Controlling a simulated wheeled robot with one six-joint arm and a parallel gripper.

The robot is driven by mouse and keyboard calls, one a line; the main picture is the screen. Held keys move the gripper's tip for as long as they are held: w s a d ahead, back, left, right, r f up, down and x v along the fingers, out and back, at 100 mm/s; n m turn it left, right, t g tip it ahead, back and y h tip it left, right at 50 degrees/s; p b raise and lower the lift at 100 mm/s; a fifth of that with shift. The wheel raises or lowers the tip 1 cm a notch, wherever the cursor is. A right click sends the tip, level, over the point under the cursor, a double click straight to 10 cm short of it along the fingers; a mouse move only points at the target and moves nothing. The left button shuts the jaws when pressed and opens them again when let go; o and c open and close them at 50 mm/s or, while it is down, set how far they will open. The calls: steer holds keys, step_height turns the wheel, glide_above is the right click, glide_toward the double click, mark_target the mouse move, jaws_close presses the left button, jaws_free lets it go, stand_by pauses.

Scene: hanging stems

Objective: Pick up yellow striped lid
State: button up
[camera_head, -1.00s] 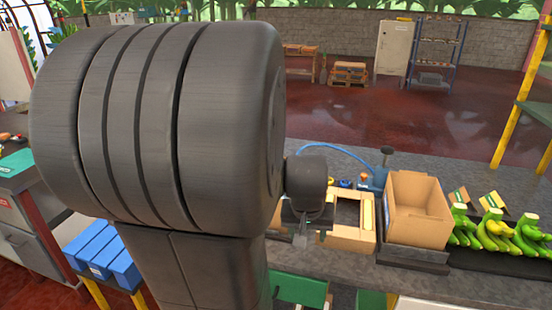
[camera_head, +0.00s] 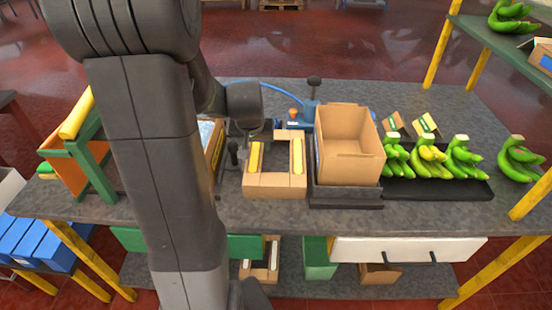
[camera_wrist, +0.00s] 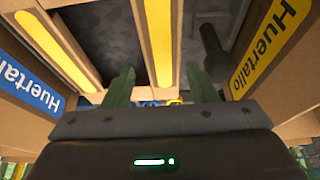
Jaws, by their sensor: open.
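The yellow striped lid (camera_head: 275,181) is a cardboard piece on the grey counter, with a yellow strip along each side and an opening in the middle. In the wrist view the lid (camera_wrist: 160,40) shows its two yellow strips, with dark surface between them. My gripper (camera_head: 258,132) is at the lid's far left part in the head view, with its fingertips hard to make out there. In the wrist view my gripper (camera_wrist: 162,86) is open, two green fingers apart with nothing held between them. I cannot tell whether they touch the lid.
An open cardboard box (camera_head: 350,165) stands close right of the lid. A carton with a yellow label (camera_wrist: 270,45) stands close on its other side. Green and yellow bananas (camera_head: 430,162) lie on a black mat further right. A blue device (camera_head: 308,108) stands behind.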

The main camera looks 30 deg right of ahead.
mark_target(255, 152)
steer(key=shift+p+x, duration=0.35)
steer(key=shift+x, duration=2.8)
steer(key=shift+w+a, duration=0.1)
steer(key=shift+a, duration=0.05)
steer(key=c, duration=0.6)
